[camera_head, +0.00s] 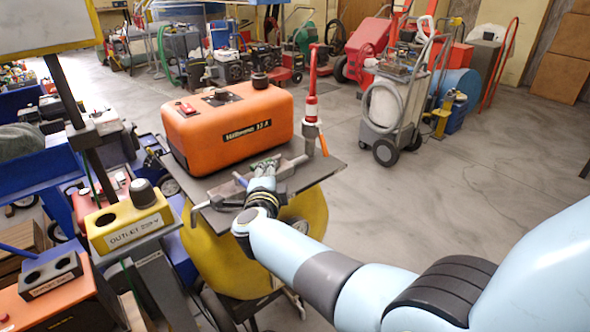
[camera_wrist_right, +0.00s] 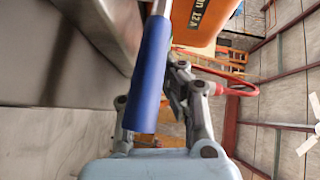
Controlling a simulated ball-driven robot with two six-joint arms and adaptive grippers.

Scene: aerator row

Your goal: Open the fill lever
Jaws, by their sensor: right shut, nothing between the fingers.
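A lever with a blue grip (camera_wrist_right: 152,75) on a metal rod runs down through the right wrist view, across the near side of my gripper's fingers. In the head view only a small blue end (camera_head: 240,180) shows, beside my right gripper (camera_head: 264,167). That gripper is shut and empty over the front of the dark tray; its fingertips are partly hidden behind the grip in the wrist view. I cannot tell whether it touches the lever. A red upright lever (camera_head: 312,85) stands at the tray's right. No label marks either as the fill lever. My left gripper is out of view.
An orange tank (camera_head: 230,130) sits on the dark tray (camera_head: 318,170), above a yellow drum (camera_head: 215,255). A yellow outlet box (camera_head: 128,222) and other equipment crowd the left. A grey wheeled cart (camera_head: 392,115) stands behind right. The floor at right is clear.

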